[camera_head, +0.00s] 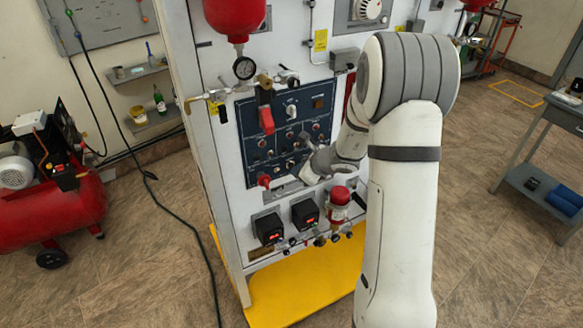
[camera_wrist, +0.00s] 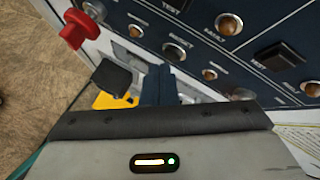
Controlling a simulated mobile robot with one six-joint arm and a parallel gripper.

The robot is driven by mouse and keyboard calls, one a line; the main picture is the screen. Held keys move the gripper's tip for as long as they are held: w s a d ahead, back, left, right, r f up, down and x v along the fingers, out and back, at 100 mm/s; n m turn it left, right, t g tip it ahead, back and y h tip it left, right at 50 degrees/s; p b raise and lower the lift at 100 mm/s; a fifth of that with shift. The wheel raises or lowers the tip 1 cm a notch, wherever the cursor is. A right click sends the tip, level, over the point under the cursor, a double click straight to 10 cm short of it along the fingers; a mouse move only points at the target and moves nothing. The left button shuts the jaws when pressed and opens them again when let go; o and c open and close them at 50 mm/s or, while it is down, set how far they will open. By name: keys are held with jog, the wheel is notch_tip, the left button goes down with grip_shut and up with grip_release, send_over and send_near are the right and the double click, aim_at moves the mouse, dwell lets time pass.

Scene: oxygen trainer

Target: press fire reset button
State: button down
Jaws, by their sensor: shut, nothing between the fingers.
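The dark blue control panel (camera_head: 246,116) stands upright on the trainer's front, with several round buttons and knobs. In the wrist view, a round metal-rimmed button (camera_wrist: 175,52) sits by a label that seems to read RESET; the word above or beside it is too blurred to tell. My gripper (camera_head: 304,139) is in front of the panel's lower part and hides some of it. In the wrist view my gripper's dark fingers (camera_wrist: 160,86) are together and empty, just below that button. I cannot tell whether they touch the panel.
A red lever (camera_head: 266,120) and a pressure gauge (camera_head: 244,68) stick out at the panel's upper left. A red knob (camera_head: 264,181) juts out at its lower left. Two black display boxes (camera_head: 305,214) sit below. A yellow base plate (camera_head: 300,290) lies on the floor.

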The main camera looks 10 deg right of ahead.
jog(key=shift+s+d, duration=0.1)
jog(key=shift+s, duration=0.15)
jog(key=s, duration=0.1)
jog(key=s+d+b, duration=0.1)
jog(key=s, duration=0.1)
jog(key=s+b, duration=0.1)
jog(key=shift+s+d, duration=0.25)
jog(key=shift+s, duration=0.15)
dwell(0.7)
